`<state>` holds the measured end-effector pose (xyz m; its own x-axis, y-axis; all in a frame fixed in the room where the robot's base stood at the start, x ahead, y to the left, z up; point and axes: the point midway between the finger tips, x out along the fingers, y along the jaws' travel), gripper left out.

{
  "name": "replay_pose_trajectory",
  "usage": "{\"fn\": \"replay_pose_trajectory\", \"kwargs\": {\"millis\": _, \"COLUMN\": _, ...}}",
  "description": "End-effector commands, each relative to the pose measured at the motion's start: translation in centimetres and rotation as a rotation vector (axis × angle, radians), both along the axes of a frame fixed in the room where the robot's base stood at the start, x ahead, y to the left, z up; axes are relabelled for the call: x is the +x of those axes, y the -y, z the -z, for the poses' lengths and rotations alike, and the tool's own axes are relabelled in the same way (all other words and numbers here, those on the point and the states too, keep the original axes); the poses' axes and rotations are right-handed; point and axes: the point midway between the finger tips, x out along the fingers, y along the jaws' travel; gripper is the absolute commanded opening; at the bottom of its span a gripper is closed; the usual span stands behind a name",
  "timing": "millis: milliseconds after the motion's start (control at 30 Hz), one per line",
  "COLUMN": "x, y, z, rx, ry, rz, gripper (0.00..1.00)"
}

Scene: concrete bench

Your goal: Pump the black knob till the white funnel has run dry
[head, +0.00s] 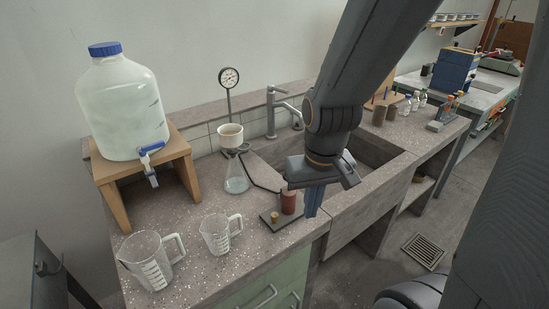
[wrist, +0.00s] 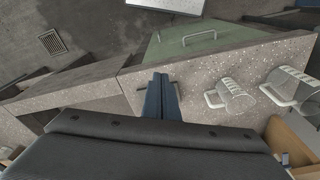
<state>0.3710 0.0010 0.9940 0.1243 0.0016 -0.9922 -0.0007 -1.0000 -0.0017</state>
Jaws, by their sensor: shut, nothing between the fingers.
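The white funnel (head: 230,136) sits on a clear conical flask (head: 236,180) at the back of the bench; its contents cannot be seen from here. A dark hose runs from the flask toward a red pump cylinder (head: 288,203) standing on a dark base plate (head: 268,219). The black knob cannot be made out; my gripper body covers the space above the cylinder. My gripper (head: 311,212) points down, shut and empty, with its blue fingers just right of the red cylinder. In the wrist view, the shut fingers (wrist: 160,78) hide most of the pump.
Two clear measuring jugs (head: 151,262) (head: 217,234) stand front left. A large bottle with a tap (head: 123,105) stands on a wooden stand (head: 110,188). A round gauge (head: 229,78) rises behind the funnel. The sink (head: 372,186) lies to the right.

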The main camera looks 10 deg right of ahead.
Motion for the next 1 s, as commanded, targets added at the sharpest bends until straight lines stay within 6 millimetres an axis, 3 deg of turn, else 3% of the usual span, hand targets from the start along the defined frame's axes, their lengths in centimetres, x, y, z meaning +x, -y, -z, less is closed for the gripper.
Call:
{"fn": "replay_pose_trajectory", "kwargs": {"millis": 300, "x": 0.0, "y": 0.0, "z": 0.0, "rx": 0.0, "ry": 0.0, "rz": 0.003, "gripper": 0.0}}
{"fn": "replay_pose_trajectory", "kwargs": {"millis": 433, "x": 1.3, "y": 0.1, "z": -0.7, "rx": 0.009, "ry": -0.005, "rz": 0.068, "gripper": 0.0}}
{"fn": "replay_pose_trajectory", "kwargs": {"millis": 567, "x": 4.6, "y": 0.1, "z": -2.8, "rx": 0.029, "ry": -0.02, "rz": 0.261, "gripper": 0.0}}
{"fn": "replay_pose_trajectory", "kwargs": {"millis": 800, "x": 11.6, "y": -0.3, "z": -8.9, "rx": 0.066, "ry": -0.065, "rz": 0.756, "gripper": 0.0}}
{"fn": "replay_pose_trajectory", "kwargs": {"millis": 1000, "x": 14.8, "y": -0.3, "z": -12.8, "rx": 0.073, "ry": -0.09, "rz": 1.059, "gripper": 0.0}}
